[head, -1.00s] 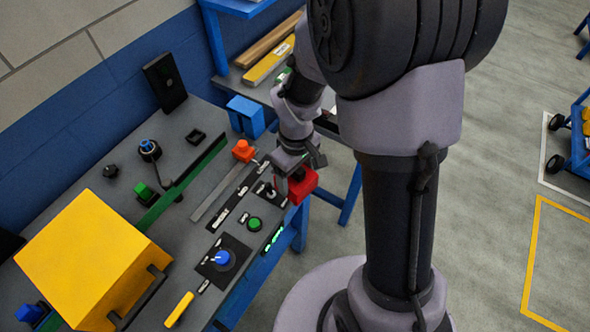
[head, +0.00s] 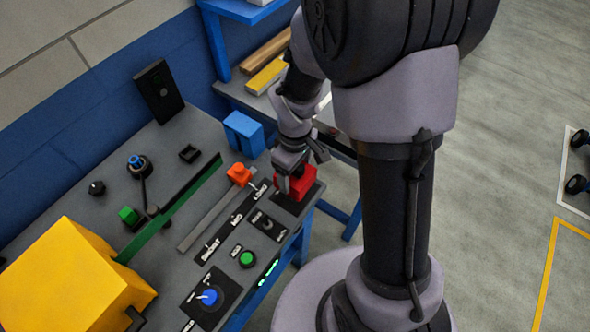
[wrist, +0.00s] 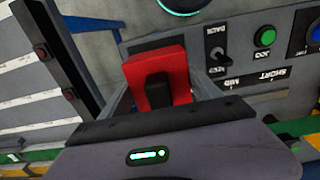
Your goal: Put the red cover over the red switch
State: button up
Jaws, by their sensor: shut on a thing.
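The red cover (head: 299,183) is a blocky red cap with a black grip piece. My gripper (head: 291,172) is shut on it at the right front corner of the panel. The cover is over or on a dark square plate (head: 287,205); whether it touches is not clear. In the wrist view the cover (wrist: 178,66) stands between my gripper's fingers (wrist: 160,97). No red switch shows; the area under the cover is hidden.
A toggle switch (wrist: 216,54) and a green button (head: 247,259) are nearby, with a blue knob (head: 209,297) farther left. An orange knob (head: 238,174) stands on a slider track behind. A large yellow box (head: 70,280) fills the left.

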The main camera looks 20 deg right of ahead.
jog(key=shift+w, duration=0.1)
dwell(0.4)
jog(key=shift+f+b, duration=0.8)
jog(key=shift+f, duration=0.15)
jog(key=shift+f+b, duration=1.35)
jog(key=shift+f, duration=0.25)
jog(key=o, duration=1.5)
